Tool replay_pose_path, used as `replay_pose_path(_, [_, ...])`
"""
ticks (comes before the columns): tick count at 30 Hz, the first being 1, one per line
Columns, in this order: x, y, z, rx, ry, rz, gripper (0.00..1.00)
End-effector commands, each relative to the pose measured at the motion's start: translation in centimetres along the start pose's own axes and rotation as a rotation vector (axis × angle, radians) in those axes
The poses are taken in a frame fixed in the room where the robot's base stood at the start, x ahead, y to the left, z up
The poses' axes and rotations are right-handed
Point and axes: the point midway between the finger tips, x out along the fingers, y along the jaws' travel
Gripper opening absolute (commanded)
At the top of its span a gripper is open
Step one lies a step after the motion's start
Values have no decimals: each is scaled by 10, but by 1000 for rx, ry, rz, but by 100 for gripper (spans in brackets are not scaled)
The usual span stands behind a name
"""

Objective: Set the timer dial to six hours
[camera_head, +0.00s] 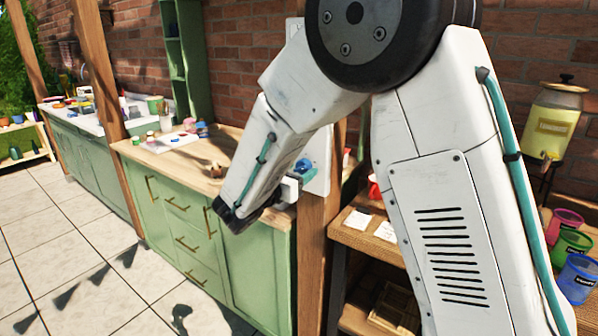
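A pale panel (320,172) is mounted on the wooden post at the right end of the green counter. A small round blue part (304,166) shows on it and may be the timer dial; its marks and setting are too small to read. The wrist end of my arm, with my gripper (289,189), is just below and left of the blue part. The fingers are mostly hidden, so I cannot tell their opening or whether they touch the panel.
The green cabinet (180,225) with a wooden top carries small jars and a white tray (170,143). At right, a wooden shelf (350,237) holds cards, coloured cups (578,278) and a yellow drink dispenser (552,125). The tiled floor (60,240) at left is clear.

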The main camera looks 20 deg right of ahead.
Motion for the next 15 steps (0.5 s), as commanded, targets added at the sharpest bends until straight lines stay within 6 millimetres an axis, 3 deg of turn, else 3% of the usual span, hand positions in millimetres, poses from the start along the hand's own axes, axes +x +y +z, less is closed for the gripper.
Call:
replay_pose_path(1, [0,0,0,0,0,0,44])
replay_pose_path(4, [0,0,0,0,0,0,17])
replay_pose_path(5, [0,0,0,0,0,0,14])
replay_pose_path(15, [1,0,0,4,0,0,14])
